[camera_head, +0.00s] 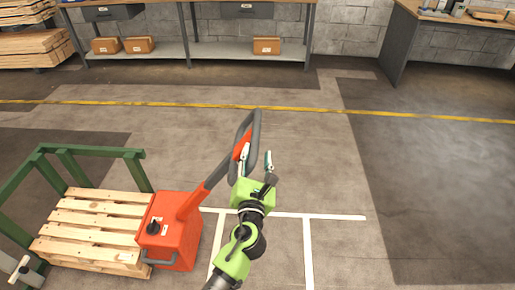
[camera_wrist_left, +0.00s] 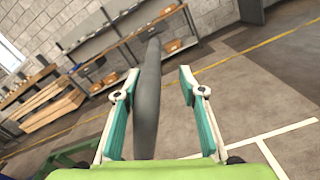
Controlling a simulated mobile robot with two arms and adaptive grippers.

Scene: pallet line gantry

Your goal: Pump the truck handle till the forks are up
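The red pallet truck (camera_head: 172,238) stands at the lower left, beside a wooden pallet (camera_head: 95,218). Its handle (camera_head: 213,177) slants up and to the right, ending in a grey loop grip (camera_head: 256,130). My left gripper (camera_head: 256,160) is at this loop. In the left wrist view, the grey bar of the grip (camera_wrist_left: 148,95) passes between the fingers of the open left gripper (camera_wrist_left: 160,105), nearer the left finger, with a clear gap on the right. The forks are hidden by the pallet, so their height cannot be told. My right gripper is not in view.
A green frame (camera_head: 134,166) surrounds the pallet's far and left sides. A workbench (camera_head: 225,51) with cardboard boxes on its shelf stands along the back wall. White lines (camera_head: 320,217) and a yellow line (camera_head: 305,109) mark the floor. The floor to the right is clear.

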